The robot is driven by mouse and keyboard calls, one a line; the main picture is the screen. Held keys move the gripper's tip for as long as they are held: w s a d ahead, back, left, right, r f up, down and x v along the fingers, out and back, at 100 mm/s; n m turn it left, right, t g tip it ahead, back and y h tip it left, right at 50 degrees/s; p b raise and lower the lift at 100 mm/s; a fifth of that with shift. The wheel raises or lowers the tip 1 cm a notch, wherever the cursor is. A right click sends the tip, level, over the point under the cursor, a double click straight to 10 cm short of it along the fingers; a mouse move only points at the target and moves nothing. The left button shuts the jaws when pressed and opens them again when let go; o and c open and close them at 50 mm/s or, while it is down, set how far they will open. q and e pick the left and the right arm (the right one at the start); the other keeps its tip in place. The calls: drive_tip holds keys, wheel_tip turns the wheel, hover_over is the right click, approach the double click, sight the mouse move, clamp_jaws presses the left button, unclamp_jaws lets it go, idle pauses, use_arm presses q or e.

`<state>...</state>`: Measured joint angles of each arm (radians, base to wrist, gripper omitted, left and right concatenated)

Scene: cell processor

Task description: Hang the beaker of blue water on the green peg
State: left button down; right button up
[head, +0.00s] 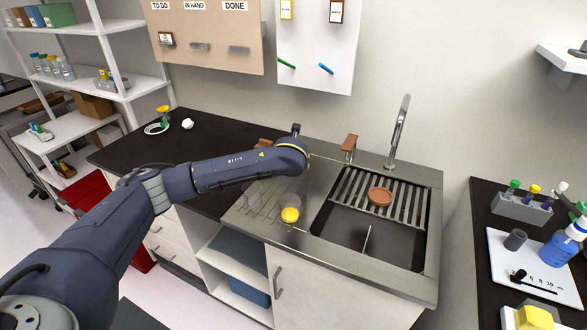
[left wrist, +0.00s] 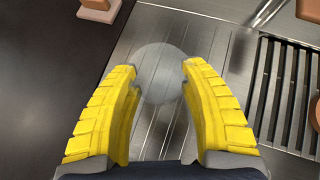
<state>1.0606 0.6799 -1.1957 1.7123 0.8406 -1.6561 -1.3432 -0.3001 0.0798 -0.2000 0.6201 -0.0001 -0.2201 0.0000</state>
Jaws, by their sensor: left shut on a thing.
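The green peg (head: 286,63) sticks out of the white board on the back wall. My left arm reaches over the sink's drainboard. Its yellow fingertips (head: 290,215) show small there, below a greyish round shape whose details are hard to tell. In the left wrist view my left gripper (left wrist: 160,75) is shut around a faint, clear, round thing (left wrist: 162,72), apparently a beaker seen end-on. No blue water can be made out in it, and its handle is not visible. My right gripper is out of view.
A blue peg (head: 326,69) is right of the green one. The sink has a tall faucet (head: 398,130), a slatted rack and a brown dish (head: 380,195). Dark counter (head: 215,135) lies left of the drainboard. A tube rack (head: 522,208) and blue bottle (head: 558,248) stand right.

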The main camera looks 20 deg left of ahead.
use_arm(q)
drive_tip(key=shift+f, duration=1.3)
drive_tip(key=shift+f, duration=0.1)
drive_tip(key=c, duration=0.7)
unclamp_jaws()
drive_tip(key=shift+r, duration=0.2)
drive_tip(key=v, duration=1.2)
